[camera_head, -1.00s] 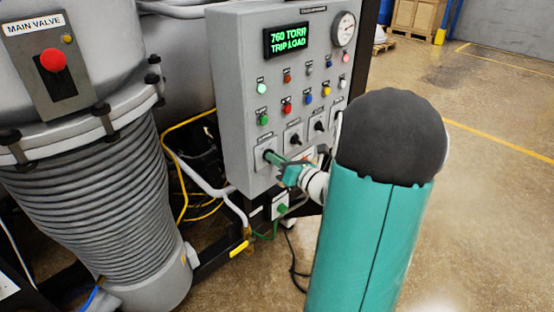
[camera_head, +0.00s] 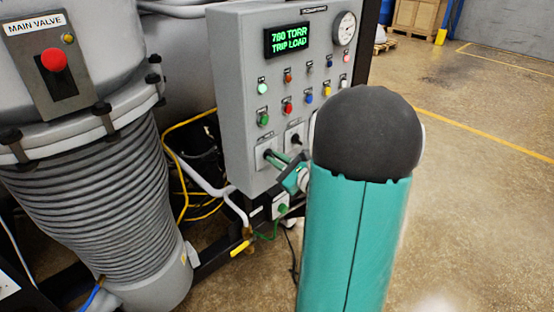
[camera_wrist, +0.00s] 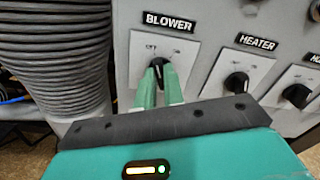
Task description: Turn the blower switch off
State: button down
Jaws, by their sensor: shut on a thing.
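The blower switch (camera_wrist: 157,66) is a black rotary knob on a white plate under the BLOWER label, in the upper middle of the wrist view. The plate has a marking on each side of the knob. My gripper (camera_wrist: 158,82) is shut on the knob, with a green finger on either side. The knob looks close to upright, tilted slightly left at its top. In the head view my gripper (camera_head: 274,160) reaches the lower left switch of the grey control panel (camera_head: 236,110); my arm hides part of the panel's lower right.
The heater switch (camera_wrist: 236,83) is to the right of the blower, with another knob (camera_wrist: 297,95) beyond it. A ribbed grey column (camera_head: 105,205) stands left of the panel. Yellow and grey pipes run below. The floor at right is open.

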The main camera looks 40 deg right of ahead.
jog(key=shift+n, duration=0.6)
jog(key=c, duration=1.5)
grip_release()
jog(key=shift+s, duration=0.15)
jog(key=s, duration=1.3)
jog(key=shift+s+d, duration=0.15)
jog(key=shift+s, duration=0.15)
